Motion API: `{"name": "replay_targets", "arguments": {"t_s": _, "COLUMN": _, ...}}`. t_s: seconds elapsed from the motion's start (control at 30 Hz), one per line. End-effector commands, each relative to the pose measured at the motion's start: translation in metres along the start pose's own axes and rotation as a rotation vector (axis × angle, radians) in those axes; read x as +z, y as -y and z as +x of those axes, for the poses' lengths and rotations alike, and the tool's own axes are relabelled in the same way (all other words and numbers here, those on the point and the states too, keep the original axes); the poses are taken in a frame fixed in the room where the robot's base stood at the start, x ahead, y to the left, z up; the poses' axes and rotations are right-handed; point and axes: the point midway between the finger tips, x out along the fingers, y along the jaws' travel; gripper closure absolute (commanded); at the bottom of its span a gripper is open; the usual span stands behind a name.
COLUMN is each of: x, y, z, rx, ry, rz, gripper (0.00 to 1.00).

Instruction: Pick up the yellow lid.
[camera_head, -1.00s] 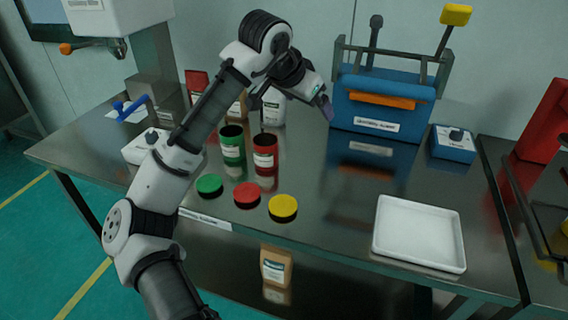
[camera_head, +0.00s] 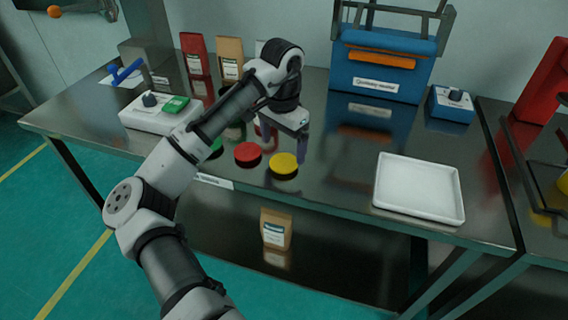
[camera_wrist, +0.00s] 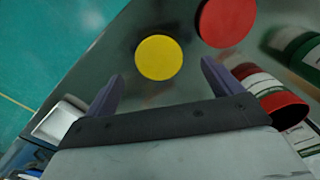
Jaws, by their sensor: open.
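The yellow lid (camera_head: 284,165) lies flat on the steel table near its front edge, right of the red lid (camera_head: 248,153). It also shows in the wrist view (camera_wrist: 159,57), ahead of the fingers and roughly between their lines. My gripper (camera_head: 288,145) is above the table, just behind and above the yellow lid, with its fingers pointing down. In the wrist view its two purple fingers (camera_wrist: 158,84) stand wide apart with nothing between them. The green lid (camera_head: 216,147) is partly hidden by my arm.
A red can (camera_wrist: 275,98) stands close by the right finger in the wrist view. A white tray (camera_head: 418,212) lies at the right. The blue sieve machine (camera_head: 381,72) stands behind. A white scale-like device (camera_head: 150,112) is at the left. Table between lid and tray is clear.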

Motion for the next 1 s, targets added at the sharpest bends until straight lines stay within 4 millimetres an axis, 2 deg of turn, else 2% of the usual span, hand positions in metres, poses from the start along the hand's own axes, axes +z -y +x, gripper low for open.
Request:
{"name": "replay_targets", "arguments": {"t_s": 0.3, "x": -0.002, "y": -0.002, "z": 0.043, "rx": 0.0, "ry": 0.001, "rz": -0.002, "gripper": 0.09}}
{"name": "replay_targets", "arguments": {"t_s": 0.6, "x": -0.002, "y": -0.003, "z": 0.048, "rx": 0.0, "ry": 0.0, "rz": -0.001, "gripper": 0.09}}
{"name": "replay_targets", "arguments": {"t_s": 0.9, "x": -0.002, "y": -0.002, "z": 0.048, "rx": 0.0, "ry": 0.0, "rz": -0.001, "gripper": 0.48}}
{"name": "replay_targets", "arguments": {"t_s": 0.97, "x": -0.002, "y": -0.002, "z": 0.048, "rx": 0.0, "ry": 0.0, "rz": -0.001, "gripper": 0.56}}
{"name": "replay_targets", "arguments": {"t_s": 1.0, "x": -0.002, "y": -0.002, "z": 0.048, "rx": 0.0, "ry": 0.0, "rz": -0.001, "gripper": 0.57}}
